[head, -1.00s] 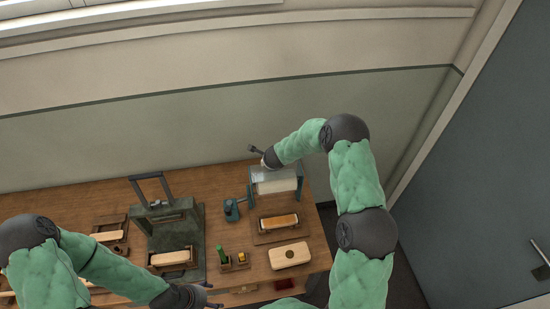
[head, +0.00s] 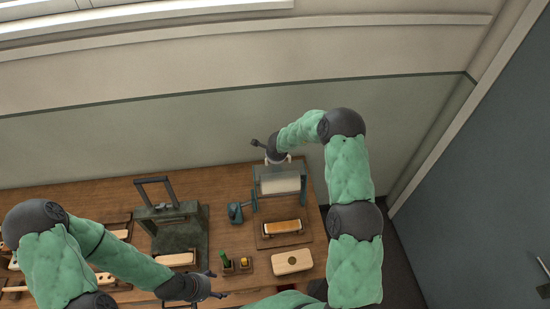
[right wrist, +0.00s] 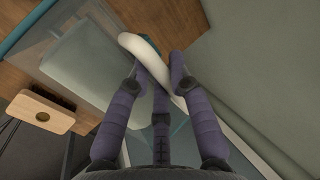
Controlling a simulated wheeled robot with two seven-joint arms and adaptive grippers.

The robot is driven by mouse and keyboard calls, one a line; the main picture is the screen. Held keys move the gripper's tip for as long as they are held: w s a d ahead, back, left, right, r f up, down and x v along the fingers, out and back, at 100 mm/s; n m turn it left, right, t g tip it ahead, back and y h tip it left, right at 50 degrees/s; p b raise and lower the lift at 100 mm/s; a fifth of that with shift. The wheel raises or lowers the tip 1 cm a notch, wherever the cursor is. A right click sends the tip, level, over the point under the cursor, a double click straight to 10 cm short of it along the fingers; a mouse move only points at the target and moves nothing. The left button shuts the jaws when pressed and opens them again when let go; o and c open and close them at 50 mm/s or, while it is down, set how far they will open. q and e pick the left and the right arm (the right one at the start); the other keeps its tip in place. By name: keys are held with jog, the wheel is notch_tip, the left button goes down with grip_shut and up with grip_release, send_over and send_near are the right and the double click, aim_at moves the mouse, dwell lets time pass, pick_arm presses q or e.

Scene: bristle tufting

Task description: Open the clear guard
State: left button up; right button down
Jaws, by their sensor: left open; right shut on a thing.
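The clear guard (head: 279,172) is a see-through panel in a teal frame over a white roller-like part, at the back right of the bench. In the right wrist view, the guard (right wrist: 85,62) is a pale see-through sheet. A white curved handle (right wrist: 135,43) at its edge lies between the purple fingers of my right gripper (right wrist: 160,68). That gripper is shut on the handle. In the head view, my right gripper (head: 279,159) is at the guard's back edge, partly hidden by its wrist. My left gripper (head: 213,292) is open and empty near the bench's front edge.
A brush block with orange bristles (head: 281,227) lies in a tray in front of the guard. A pale wooden block (head: 292,262) is nearer. A dark green press (head: 170,212) with a raised handle stands to the left. The wall is close behind the bench.

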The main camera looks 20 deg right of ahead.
jog(key=shift+w+d+r, duration=0.1)
jog(key=shift+w+r, duration=0.05)
jog(key=c, duration=1.1)
grip_release()
jog(key=v, duration=1.2)
jog(key=shift+s, duration=0.2)
